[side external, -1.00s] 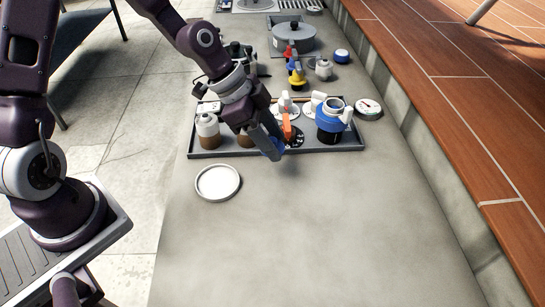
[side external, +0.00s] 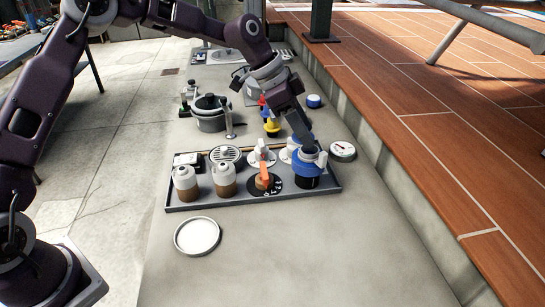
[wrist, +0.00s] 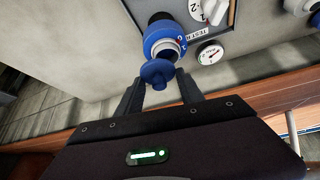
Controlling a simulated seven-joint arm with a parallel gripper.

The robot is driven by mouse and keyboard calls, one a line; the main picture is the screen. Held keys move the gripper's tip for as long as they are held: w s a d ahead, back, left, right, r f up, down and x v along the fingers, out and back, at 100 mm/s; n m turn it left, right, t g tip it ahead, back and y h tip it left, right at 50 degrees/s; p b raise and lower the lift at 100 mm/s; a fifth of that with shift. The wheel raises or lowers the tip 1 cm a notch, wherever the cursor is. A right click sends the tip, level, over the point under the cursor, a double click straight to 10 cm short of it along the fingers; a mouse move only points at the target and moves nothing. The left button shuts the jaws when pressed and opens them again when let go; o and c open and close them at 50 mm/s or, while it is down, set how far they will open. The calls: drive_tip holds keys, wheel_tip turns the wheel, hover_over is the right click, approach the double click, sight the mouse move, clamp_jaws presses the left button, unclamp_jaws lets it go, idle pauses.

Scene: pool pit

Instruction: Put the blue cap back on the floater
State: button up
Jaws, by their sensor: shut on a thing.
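The blue cap (wrist: 157,73) is held between the two dark fingers of my gripper (wrist: 158,92) in the wrist view. The floater (wrist: 163,38) is a blue-collared body with a pale open top, just beyond the cap. In the side view, the floater (side external: 309,170) stands upright at the right end of a grey tray (side external: 215,203). My gripper (side external: 307,138) is just above its top there. The cap is mostly hidden in the side view. Whether cap and floater touch, I cannot tell.
Two brown-and-white bottles (side external: 186,184) and an orange-handled valve (side external: 264,172) stand in the tray, left of the floater. A round gauge (side external: 343,151) lies just right of the tray. A white dish (side external: 197,236) lies in front; the concrete around it is clear.

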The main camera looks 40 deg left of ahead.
drive_tip(key=shift+w+d+f, duration=0.2)
drive_tip(key=shift+w+f, duration=0.4)
drive_tip(key=shift+w, duration=0.05)
drive_tip(key=shift+w+d+f, duration=0.15)
drive_tip(key=shift+w+f, duration=0.4)
drive_tip(key=shift+w, duration=0.05)
drive_tip(key=shift+f, duration=0.3)
idle(0.5)
drive_tip(key=shift+f, duration=0.4)
idle(0.5)
drive_tip(key=o, duration=1.5)
drive_tip(key=shift+r, duration=2.5)
